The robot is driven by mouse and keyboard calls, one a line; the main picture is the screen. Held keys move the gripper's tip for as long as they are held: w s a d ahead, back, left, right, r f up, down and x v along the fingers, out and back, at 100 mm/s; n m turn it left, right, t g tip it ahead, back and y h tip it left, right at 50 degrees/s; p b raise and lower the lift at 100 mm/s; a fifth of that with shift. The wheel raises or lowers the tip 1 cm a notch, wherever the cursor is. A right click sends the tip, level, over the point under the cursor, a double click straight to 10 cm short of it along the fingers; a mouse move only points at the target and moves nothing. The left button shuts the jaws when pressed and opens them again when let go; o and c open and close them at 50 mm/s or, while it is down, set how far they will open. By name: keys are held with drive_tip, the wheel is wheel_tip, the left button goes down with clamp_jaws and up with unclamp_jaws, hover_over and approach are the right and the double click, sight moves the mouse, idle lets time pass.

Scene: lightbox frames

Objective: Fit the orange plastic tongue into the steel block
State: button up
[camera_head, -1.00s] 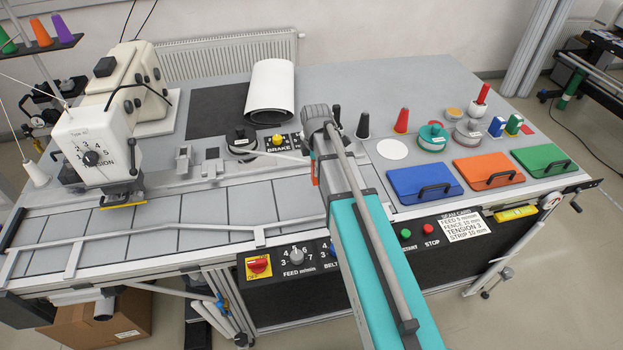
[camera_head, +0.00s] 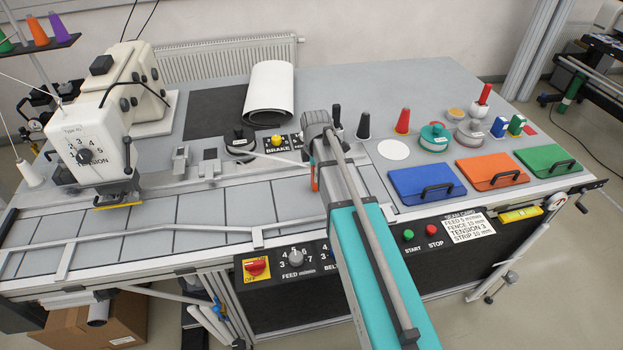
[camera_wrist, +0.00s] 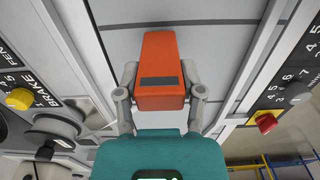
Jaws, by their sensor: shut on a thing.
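The orange plastic tongue (camera_wrist: 160,62) is a tapered piece with a dark grey patch, held between the fingers of my gripper (camera_wrist: 160,84) in the wrist view. My gripper is shut on its thick end, and the narrower end points away over the grey table. In the head view my arm hides most of the gripper; a sliver of orange (camera_head: 314,180) shows beside it. Two small grey metal blocks, one on the left (camera_head: 181,162) and one on the right (camera_head: 209,167), stand by the rail to the left; I cannot tell which is the steel block.
A white sewing machine (camera_head: 88,147) stands at the left. The tiled strip left of my arm is clear.

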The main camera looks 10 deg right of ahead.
drive_tip(key=shift+f, duration=0.45)
drive_tip(key=o, duration=1.2)
drive_tip(key=shift+r, duration=0.2)
wheel_tip(320, 180, up, 12)
drive_tip(key=p, duration=1.2)
drive_tip(key=shift+s, duration=0.15)
